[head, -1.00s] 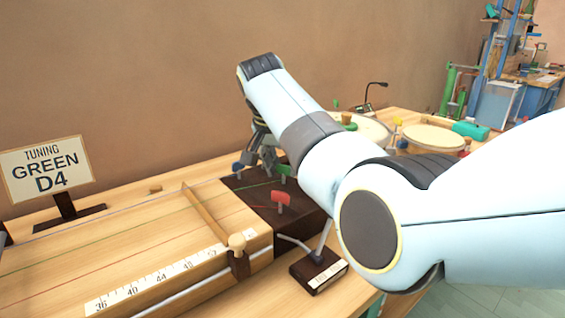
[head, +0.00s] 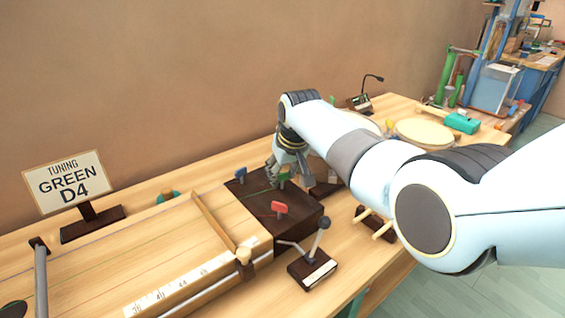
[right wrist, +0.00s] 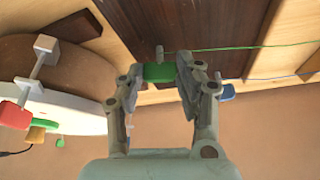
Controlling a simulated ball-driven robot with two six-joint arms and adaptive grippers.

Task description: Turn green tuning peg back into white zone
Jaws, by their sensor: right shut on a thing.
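The green tuning peg (right wrist: 158,73) sits between the two fingers of my right gripper (right wrist: 160,85) in the right wrist view. In the head view the right gripper (head: 281,178) reaches down at the dark peg block (head: 262,205), and the green peg (head: 284,180) shows at its fingertips. The gripper is shut on it. A red peg (head: 280,208) stands nearer on the block, and a blue peg (head: 240,174) stands to the left. No white zone can be made out at the green peg. My left gripper is not in view.
A sign (head: 68,182) reading "TUNING GREEN D4" stands at the left. The stringed board (head: 150,255) has a numbered scale and a slanted wooden bar (head: 213,220). A small stand (head: 313,268) is in front of the block. Drums (head: 425,132) stand behind my right arm.

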